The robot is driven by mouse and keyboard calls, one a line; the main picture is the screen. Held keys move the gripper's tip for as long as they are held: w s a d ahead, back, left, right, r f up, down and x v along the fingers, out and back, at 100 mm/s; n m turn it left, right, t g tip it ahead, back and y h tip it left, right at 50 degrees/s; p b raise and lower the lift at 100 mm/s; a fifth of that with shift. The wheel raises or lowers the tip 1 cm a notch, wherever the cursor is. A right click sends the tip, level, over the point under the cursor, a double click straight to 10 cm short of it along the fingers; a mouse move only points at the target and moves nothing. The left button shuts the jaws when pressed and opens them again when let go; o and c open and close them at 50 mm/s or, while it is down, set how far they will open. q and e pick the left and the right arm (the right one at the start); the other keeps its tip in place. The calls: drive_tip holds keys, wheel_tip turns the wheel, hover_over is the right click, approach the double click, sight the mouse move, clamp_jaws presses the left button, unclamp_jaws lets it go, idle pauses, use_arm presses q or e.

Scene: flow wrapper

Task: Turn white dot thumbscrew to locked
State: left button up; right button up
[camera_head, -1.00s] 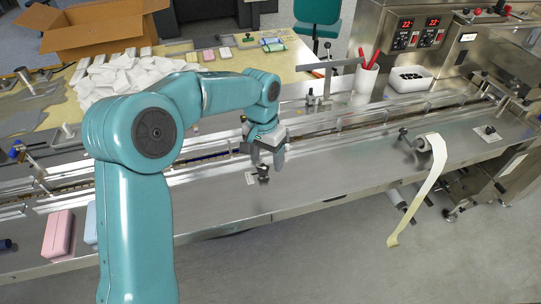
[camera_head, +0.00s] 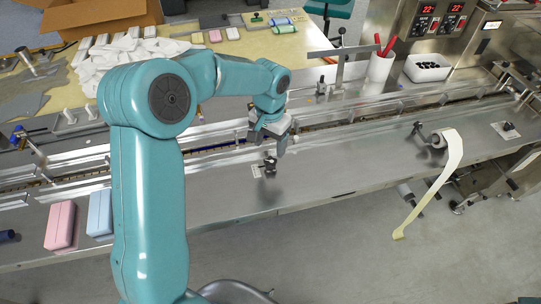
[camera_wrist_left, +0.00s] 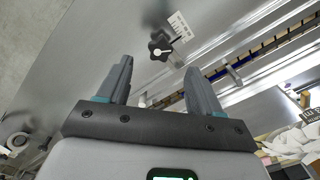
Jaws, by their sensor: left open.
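A black lobed thumbscrew (camera_head: 268,165) stands on the steel deck beside a small white label. In the left wrist view the thumbscrew (camera_wrist_left: 160,49) shows a white mark on its face, pointing toward the label with its printed scale. My left gripper (camera_head: 269,147) is open and empty, just above and behind the thumbscrew in the head view. In the wrist view the thumbscrew lies beyond the two fingertips (camera_wrist_left: 159,72), roughly centred between them and not touched. My right gripper is not in view.
A pink block (camera_head: 61,226) and a blue block (camera_head: 100,213) lie on the deck at left. A paper roll (camera_head: 438,139) trails a strip over the front edge. Another black knob (camera_head: 508,130) is at right. The deck around the thumbscrew is clear.

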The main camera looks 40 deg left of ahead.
sight(270, 162)
use_arm(q)
wheel_tip(270, 162, down, 6)
drive_tip(key=shift+f+p, duration=0.25)
drive_tip(key=shift+p, duration=0.05)
drive_tip(key=shift+f, duration=0.1)
drive_tip(key=shift+a, duration=0.1)
drive_tip(key=c, duration=1.1)
